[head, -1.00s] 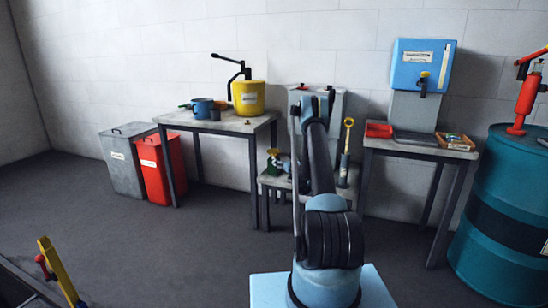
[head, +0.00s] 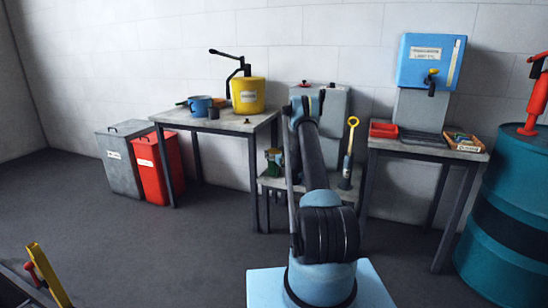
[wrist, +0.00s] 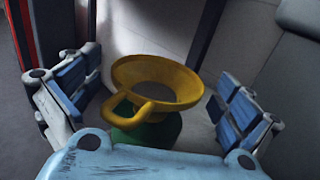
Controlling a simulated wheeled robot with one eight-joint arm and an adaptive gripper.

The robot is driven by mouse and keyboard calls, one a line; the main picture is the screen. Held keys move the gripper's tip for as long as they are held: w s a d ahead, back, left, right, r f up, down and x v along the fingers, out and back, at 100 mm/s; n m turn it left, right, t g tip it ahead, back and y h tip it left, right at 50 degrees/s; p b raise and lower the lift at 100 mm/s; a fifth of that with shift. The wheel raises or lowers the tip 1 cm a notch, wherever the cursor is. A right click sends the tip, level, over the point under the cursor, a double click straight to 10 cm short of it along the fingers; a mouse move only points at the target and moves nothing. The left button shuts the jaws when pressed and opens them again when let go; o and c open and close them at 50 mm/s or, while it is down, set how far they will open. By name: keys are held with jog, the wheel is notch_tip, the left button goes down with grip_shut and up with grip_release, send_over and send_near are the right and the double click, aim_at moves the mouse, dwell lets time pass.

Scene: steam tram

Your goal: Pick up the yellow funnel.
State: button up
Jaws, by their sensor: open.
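The yellow funnel (wrist: 160,68) is in the middle of the wrist view, wide mouth up, with a loop handle towards me. A green object (wrist: 160,132) shows beneath it; I cannot tell how they touch. My gripper (wrist: 155,96) is open, one finger pad on each side of the funnel, with gaps on both sides. In the head view a small green and yellow shape (head: 274,158) shows on the low table beside my arm, which partly covers that area. My gripper is not clearly visible there.
The low table (head: 270,182) stands between the left table (head: 232,124) with a yellow pump can (head: 248,96) and the right table (head: 420,150) with a blue dispenser (head: 425,62). A yellow-ringed tool (head: 350,150) stands right of my arm. A teal drum (head: 505,220) is far right.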

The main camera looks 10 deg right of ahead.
jog(key=c, duration=1.2)
jog(key=shift+r, duration=0.1)
notch_tip(320, 180, up, 10)
jog(key=shift+r, duration=0.1)
dwell(0.3)
